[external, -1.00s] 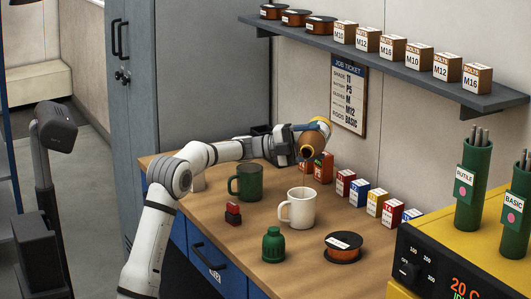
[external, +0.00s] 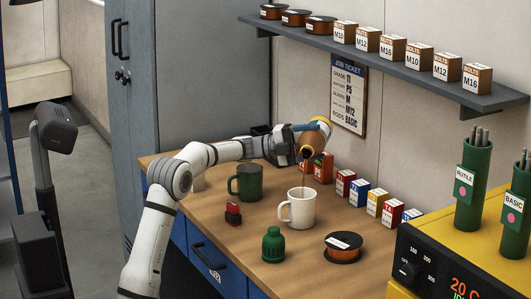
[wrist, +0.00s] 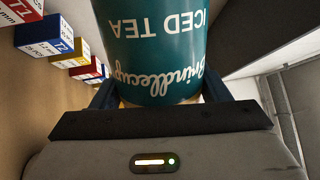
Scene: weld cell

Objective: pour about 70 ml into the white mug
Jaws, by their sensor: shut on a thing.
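The white mug (external: 298,209) stands upright on the wooden bench in the external view. My gripper (external: 312,127) is shut on an iced tea container, held tilted above and behind the mug. In the wrist view the container (wrist: 155,50) is teal with upside-down lettering "ICED TEA", between the fingers of my gripper (wrist: 160,95). In the external view the container's brown mouth points down toward the mug, and a thin dark stream (external: 304,173) runs from it to the mug's opening. The level inside the mug cannot be seen.
A dark green mug (external: 248,182) stands left of the white mug. A red block (external: 233,213), a green bottle (external: 273,245) and a wire spool (external: 343,247) stand in front. Several small boxes (external: 358,193) line the wall side, beneath a shelf (external: 400,75).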

